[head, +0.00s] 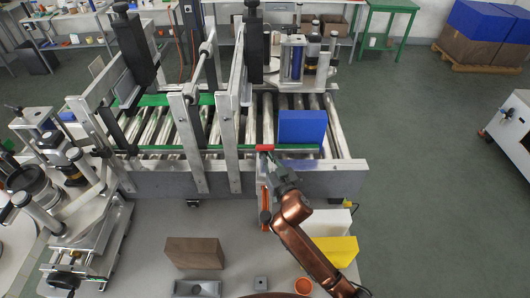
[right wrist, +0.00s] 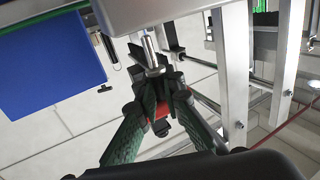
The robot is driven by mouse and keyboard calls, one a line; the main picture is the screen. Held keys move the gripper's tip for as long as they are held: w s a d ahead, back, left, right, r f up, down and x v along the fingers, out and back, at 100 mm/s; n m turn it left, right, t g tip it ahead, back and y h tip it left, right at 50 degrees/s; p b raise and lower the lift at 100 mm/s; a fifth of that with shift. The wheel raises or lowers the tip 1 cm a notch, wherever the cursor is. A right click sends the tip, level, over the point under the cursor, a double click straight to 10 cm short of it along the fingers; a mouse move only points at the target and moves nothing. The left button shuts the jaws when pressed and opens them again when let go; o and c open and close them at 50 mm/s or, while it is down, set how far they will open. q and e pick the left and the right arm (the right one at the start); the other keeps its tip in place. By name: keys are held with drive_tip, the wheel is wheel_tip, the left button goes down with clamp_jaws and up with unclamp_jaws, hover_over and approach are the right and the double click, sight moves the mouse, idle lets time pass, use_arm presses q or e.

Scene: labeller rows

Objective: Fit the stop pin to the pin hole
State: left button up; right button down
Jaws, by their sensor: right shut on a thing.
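The pin's silver shaft (right wrist: 150,50) sticks out beyond the fingertips towards a grey metal part (right wrist: 165,14). A red part (right wrist: 161,127) shows between the fingers, and a red piece (head: 264,148) shows at the gripper in the head view. The pin hole cannot be made out, and I cannot tell whether the shaft tip touches the grey part. My left gripper is not in view.
A blue box (head: 302,127) stands on the rollers right of the gripper. Upright metal posts (head: 228,140) stand close on the left. A brown block (head: 194,253), a yellow block (head: 338,250) and an orange round cup (head: 303,285) are on the near table.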

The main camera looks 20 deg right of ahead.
drive_tip(key=shift+p, duration=0.75)
idle(1.2)
drive_tip(key=shift+f+b, duration=1.4)
drive_tip(key=shift+f, duration=0.9)
drive_tip(key=c, duration=2)
unclamp_jaws()
drive_tip(key=s, duration=0.4)
drive_tip(key=s+d, duration=0.1)
drive_tip(key=s, duration=0.7)
drive_tip(key=shift+d, duration=0.15)
